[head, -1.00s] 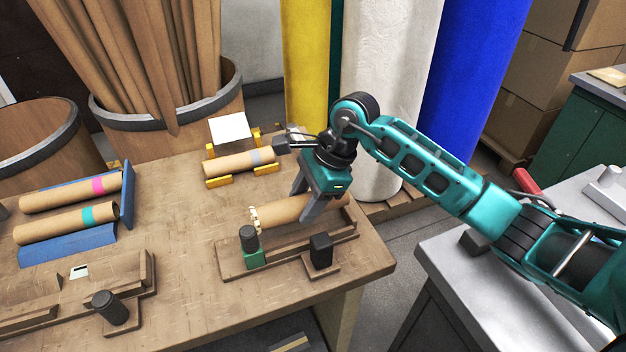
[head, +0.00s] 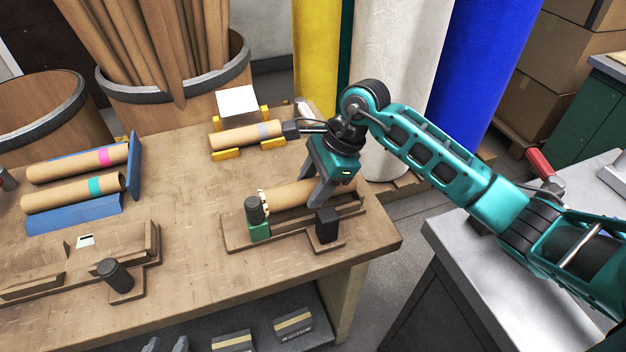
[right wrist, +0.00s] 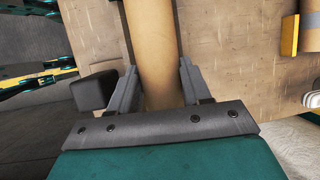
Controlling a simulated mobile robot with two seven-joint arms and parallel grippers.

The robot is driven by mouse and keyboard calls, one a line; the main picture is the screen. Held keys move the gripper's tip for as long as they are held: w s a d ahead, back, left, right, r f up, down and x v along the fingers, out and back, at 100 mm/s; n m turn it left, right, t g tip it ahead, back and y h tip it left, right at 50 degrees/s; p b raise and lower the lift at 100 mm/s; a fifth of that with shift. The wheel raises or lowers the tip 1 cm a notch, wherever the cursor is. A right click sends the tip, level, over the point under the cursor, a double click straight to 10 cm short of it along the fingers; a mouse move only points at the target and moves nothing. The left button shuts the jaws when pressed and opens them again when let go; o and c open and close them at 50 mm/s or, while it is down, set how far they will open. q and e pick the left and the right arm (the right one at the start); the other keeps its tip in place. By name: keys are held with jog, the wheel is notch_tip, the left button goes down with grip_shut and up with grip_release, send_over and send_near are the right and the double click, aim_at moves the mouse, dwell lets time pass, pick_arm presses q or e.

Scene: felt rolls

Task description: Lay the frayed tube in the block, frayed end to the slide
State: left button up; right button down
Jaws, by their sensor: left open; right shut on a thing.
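The frayed tube (head: 284,194) is plain brown cardboard, its ragged pale end at the left. My right gripper (head: 316,188) is shut on it from above, around its right part; in the right wrist view the tube (right wrist: 155,40) runs between the fingers. The tube lies low along the wooden block (head: 290,231), frayed end beside the green slide (head: 260,231) with its dark knob. I cannot tell whether it rests on the block's bed. A black stop (head: 327,225) stands at the block's front right. My left gripper is not clearly in view.
A tube with a grey band (head: 245,135) lies on a yellow cradle behind. Tubes with pink (head: 80,163) and teal bands (head: 75,194) lie on a blue rack at left. Another wooden fixture (head: 70,265) is at front left. The table's middle is clear.

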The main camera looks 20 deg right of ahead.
jog(key=shift+f+b, duration=0.6)
jog(key=shift+f, duration=0.05)
dwell(1.1)
jog(key=shift+c, duration=2.1)
grip_release()
jog(key=shift+s, duration=0.1)
jog(key=shift+f, duration=0.15)
jog(key=shift+s, duration=0.1)
jog(key=shift+c, duration=1)
jog(key=shift+c, duration=0.2)
jog(key=shift+c, duration=0.6)
jog(key=shift+o, duration=0.3)
